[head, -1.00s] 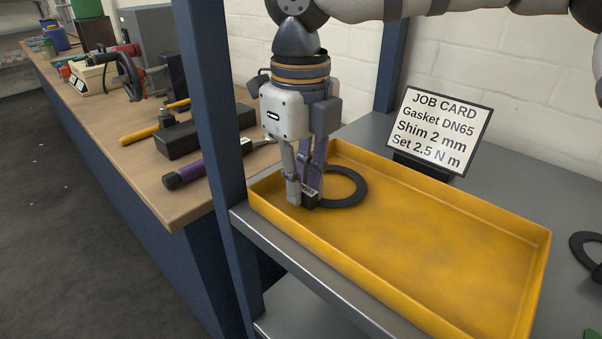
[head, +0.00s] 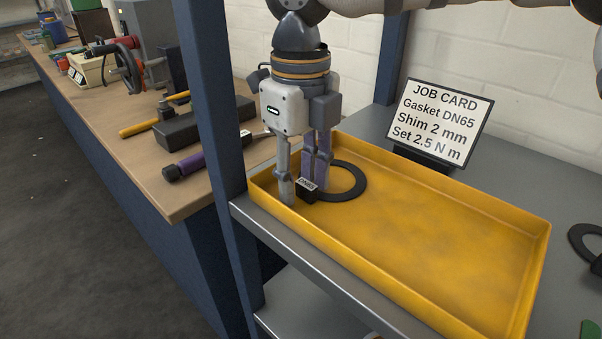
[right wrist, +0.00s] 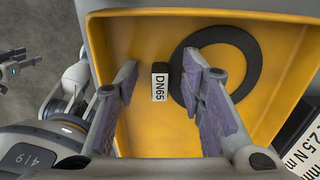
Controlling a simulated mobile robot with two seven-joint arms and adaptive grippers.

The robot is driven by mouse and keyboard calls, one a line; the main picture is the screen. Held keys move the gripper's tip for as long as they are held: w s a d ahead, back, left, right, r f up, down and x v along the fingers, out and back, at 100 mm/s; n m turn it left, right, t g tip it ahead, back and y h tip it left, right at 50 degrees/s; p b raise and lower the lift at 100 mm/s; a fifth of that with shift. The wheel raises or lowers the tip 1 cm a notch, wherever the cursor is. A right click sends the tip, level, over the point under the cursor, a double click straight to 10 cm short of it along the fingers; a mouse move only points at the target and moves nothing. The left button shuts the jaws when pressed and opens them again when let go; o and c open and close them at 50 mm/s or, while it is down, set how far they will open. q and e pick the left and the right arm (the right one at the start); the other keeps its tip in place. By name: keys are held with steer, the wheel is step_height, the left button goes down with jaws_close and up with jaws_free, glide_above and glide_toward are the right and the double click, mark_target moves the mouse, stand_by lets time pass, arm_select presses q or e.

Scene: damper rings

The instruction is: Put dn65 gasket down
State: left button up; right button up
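The DN65 gasket is a flat black ring (head: 361,182) with a small black block at its edge, marked DN65 (head: 306,185). It lies flat in the yellow tray (head: 440,235), near its left end. The ring (right wrist: 254,65) and its white label (right wrist: 160,82) also show in the right wrist view. My right gripper (head: 301,187) points down over the block. Its fingers are open, one on each side of the block, with gaps visible in the right wrist view (right wrist: 160,72). A gripper, apparently my left (right wrist: 18,64), shows small at that view's left edge; its opening is unclear.
A job card (head: 440,115) reading Gasket DN65, Shim 2 mm, Set 2.5 N m stands behind the tray. A blue post (head: 212,110) rises close to the left of my right gripper. Another black ring (head: 585,243) lies right of the tray. The tray's middle and right are bare.

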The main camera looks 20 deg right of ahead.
step_height(320, 180, up, 12)
stand_by(0.3)
steer(key=shift+c, duration=0.5)
jaws_close()
stand_by(0.7)
